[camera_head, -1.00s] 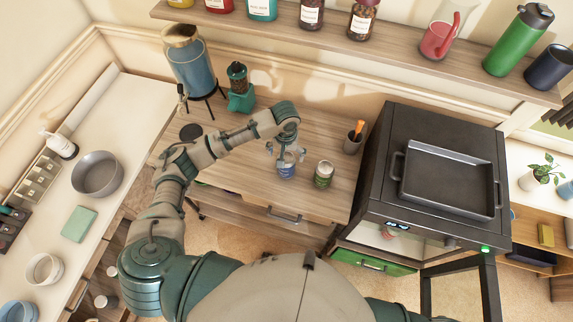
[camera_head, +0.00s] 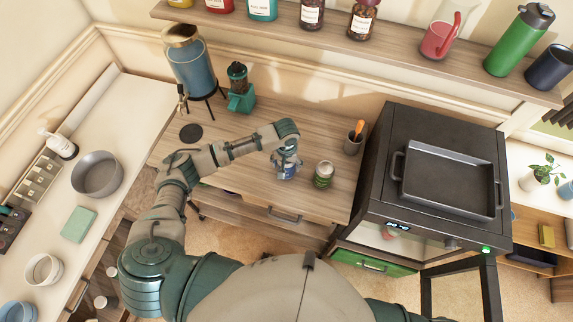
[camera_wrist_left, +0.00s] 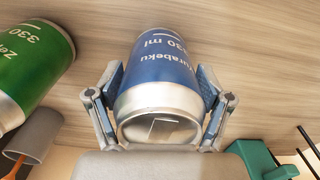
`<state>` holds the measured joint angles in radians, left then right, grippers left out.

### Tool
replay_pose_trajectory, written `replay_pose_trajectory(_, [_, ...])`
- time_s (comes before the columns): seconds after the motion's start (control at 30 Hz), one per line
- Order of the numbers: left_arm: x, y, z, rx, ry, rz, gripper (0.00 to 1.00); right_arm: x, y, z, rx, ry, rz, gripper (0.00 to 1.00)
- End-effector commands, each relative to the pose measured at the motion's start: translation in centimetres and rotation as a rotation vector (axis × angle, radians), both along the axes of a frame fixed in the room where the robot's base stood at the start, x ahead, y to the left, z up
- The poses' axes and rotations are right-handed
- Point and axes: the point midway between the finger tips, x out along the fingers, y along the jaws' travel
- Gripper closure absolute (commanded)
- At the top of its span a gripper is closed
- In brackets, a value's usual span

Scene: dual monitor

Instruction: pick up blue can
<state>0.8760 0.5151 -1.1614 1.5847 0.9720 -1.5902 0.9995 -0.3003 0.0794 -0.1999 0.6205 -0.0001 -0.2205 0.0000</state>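The blue can (camera_head: 287,173) stands on the wooden table, under my left gripper (camera_head: 287,165). In the left wrist view the blue can (camera_wrist_left: 160,70), with white lettering and a silver end, lies between both fingers of my left gripper (camera_wrist_left: 160,95). The finger pads lie against its two sides, and the gripper looks shut on it. No lift off the table can be made out. A green can (camera_head: 324,175) stands just to the right, and it also shows in the left wrist view (camera_wrist_left: 32,65). My right gripper is out of view.
A grey cup with an orange-handled tool (camera_head: 353,143) stands behind the green can. A dark oven (camera_head: 440,130) with a tray on top borders the table's right. A green grinder (camera_head: 240,95) and a blue dispenser (camera_head: 190,65) stand at the back left.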

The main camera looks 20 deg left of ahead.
Motion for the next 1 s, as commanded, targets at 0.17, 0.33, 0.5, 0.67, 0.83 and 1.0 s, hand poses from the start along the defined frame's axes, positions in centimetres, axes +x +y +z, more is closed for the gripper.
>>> replay_pose_trajectory(0.17, [0.0, 0.0, 0.0, 0.000, 0.000, 0.000, 0.76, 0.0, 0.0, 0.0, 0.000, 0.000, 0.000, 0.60])
replay_pose_trajectory(0.33, [0.0, 0.0, 0.0, 0.000, 0.000, 0.000, 0.83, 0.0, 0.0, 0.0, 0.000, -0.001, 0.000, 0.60])
replay_pose_trajectory(0.5, [0.0, 0.0, 0.0, 0.000, 0.001, 0.000, 0.83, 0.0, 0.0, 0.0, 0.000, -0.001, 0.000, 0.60])
replay_pose_trajectory(0.67, [0.0, 0.0, 0.4, 0.001, 0.001, 0.000, 0.83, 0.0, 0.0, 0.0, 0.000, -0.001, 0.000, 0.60])
replay_pose_trajectory(0.83, [0.1, 0.0, 2.1, -0.001, -0.002, 0.000, 0.84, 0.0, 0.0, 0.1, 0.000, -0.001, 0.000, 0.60])
replay_pose_trajectory(1.0, [-0.8, -0.4, 3.7, -0.003, 0.002, -0.004, 0.84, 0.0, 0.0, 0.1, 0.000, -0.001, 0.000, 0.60])
